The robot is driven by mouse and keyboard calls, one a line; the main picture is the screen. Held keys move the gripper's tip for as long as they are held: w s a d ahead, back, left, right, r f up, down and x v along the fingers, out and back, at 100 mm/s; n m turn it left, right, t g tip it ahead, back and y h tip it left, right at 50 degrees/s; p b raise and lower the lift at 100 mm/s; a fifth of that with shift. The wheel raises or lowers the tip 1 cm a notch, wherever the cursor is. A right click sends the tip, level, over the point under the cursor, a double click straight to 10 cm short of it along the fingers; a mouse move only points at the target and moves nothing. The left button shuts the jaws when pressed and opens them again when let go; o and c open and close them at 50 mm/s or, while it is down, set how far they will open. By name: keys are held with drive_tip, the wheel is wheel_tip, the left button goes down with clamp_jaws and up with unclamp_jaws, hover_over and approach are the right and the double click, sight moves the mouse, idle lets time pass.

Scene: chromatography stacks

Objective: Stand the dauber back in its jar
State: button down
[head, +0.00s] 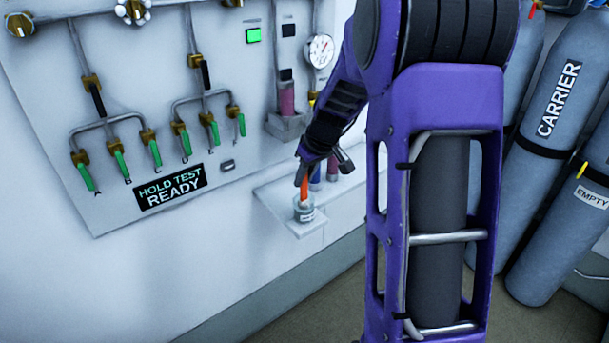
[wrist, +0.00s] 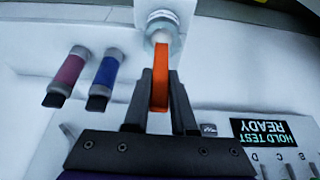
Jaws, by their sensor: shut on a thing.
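The dauber has an orange handle (head: 304,188) and a pale end. My gripper (head: 303,174) is shut on the handle; in the wrist view the handle (wrist: 160,75) lies between my two dark fingers (wrist: 161,98). The small clear jar with a white label (head: 303,213) stands near the front end of a white wall shelf. In the wrist view the dauber's pale end meets the mouth of the jar (wrist: 160,22). The dauber looks near upright in the head view. I cannot tell how deep its end sits.
A blue tube (wrist: 104,78) and a pink tube (wrist: 69,74) stand beside the jar on the shelf (head: 313,229). The wall panel behind bears green-handled valves (head: 120,160) and a sign reading HOLD TEST READY (head: 171,187). Grey cylinders (head: 558,140) stand at right.

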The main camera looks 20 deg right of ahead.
drive_tip(key=shift+f, duration=0.25)
drive_tip(key=shift+f, duration=0.9)
drive_tip(key=shift+c, duration=1.3)
unclamp_jaws()
drive_tip(key=shift+r+p, duration=2.1)
drive_tip(key=shift+r, duration=1.4)
